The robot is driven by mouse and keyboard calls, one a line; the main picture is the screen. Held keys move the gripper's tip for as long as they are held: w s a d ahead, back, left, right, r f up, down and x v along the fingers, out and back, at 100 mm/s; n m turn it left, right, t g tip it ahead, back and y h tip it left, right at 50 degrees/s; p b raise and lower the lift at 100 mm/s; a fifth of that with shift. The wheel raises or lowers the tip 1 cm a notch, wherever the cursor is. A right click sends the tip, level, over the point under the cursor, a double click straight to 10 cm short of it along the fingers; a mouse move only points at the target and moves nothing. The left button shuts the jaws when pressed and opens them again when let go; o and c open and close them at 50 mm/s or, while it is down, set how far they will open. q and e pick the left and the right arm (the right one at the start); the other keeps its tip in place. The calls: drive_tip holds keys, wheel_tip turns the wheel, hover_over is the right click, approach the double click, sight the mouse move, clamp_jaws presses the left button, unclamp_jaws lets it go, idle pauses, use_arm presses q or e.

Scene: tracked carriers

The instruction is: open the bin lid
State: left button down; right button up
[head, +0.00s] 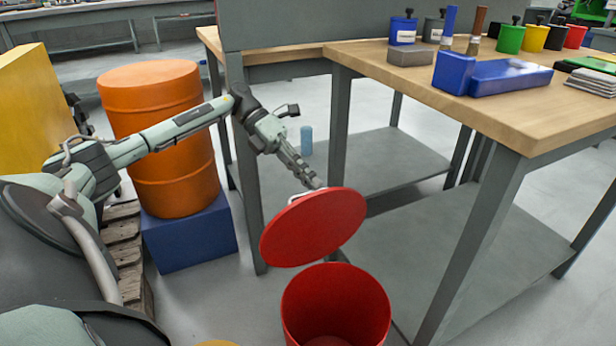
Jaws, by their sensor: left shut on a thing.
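The red bin (335,312) stands on the floor at the bottom middle of the head view, with its mouth uncovered and its inside showing. Its round red lid (312,232) is up and tilted above the bin's far left rim. I cannot tell whether the lid touches the rim. A pale handle (304,196) shows at the lid's upper edge. My left gripper (314,184) is shut on the lid at this handle; the fingertips are partly hidden by the lid. My right gripper is not in view.
A workbench (560,120) with blue boxes, pots and brushes stands right of the bin; its grey legs and lower shelf (500,255) are close. An orange drum (165,140) on a blue block (190,240) stands to the left. A small blue cylinder (306,140) is behind my gripper.

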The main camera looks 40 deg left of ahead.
use_arm(q)
wheel_tip(320, 180, down, 2)
drive_tip(key=shift+s+d+f, duration=0.1)
drive_tip(key=shift+s+f, duration=0.05)
drive_tip(key=c, duration=1.6)
unclamp_jaws()
drive_tip(key=shift+f, duration=0.25)
drive_tip(key=shift+r, duration=0.35)
drive_tip(key=w+v, duration=0.1)
drive_tip(key=v, duration=1.1)
drive_tip(key=shift+s, duration=0.2)
